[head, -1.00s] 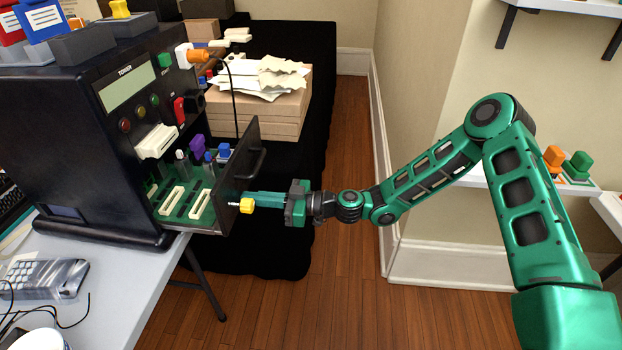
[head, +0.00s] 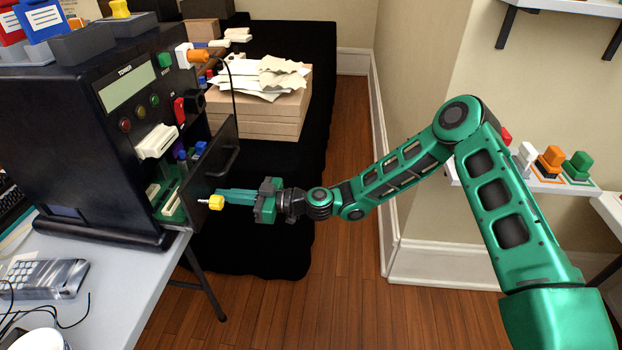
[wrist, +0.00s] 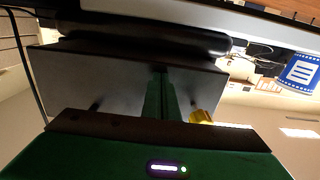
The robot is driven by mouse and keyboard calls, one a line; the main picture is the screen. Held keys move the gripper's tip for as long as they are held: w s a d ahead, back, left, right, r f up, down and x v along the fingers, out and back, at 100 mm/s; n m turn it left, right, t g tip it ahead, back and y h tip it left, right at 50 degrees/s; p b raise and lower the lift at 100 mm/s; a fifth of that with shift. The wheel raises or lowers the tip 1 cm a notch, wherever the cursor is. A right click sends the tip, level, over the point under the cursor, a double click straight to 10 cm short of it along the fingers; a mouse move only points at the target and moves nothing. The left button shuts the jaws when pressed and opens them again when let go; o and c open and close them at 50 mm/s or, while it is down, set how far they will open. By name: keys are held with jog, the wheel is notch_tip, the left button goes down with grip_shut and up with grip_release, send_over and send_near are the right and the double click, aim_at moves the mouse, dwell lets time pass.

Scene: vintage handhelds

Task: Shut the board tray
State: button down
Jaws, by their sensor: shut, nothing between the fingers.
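The board tray (head: 214,168) is a dark drawer in the front of the black tower unit (head: 85,170). It stands partly open, with its green board and some slots and blue and purple parts showing inside. My gripper (head: 220,195) is shut and empty, its green fingers pointing left at the tray's dark front panel. The fingertips look to be against the panel, beside a yellow knob (head: 215,202). In the wrist view the panel (wrist: 110,80) fills the middle, with the fingers over it and the yellow knob (wrist: 202,117) to their right.
The tower stands on a grey table (head: 120,285) with a wrapped keypad device (head: 45,278). Behind are stacked brown boxes (head: 260,115) with papers on a black-draped table. A wall shelf with coloured pieces (head: 550,160) is behind my arm. Wooden floor lies open below.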

jog(key=shift+w+a, duration=0.1)
jog(key=shift+a, duration=2.7)
jog(key=shift+a, duration=1.45)
jog(key=d, duration=0.9)
jog(key=shift+d, duration=0.1)
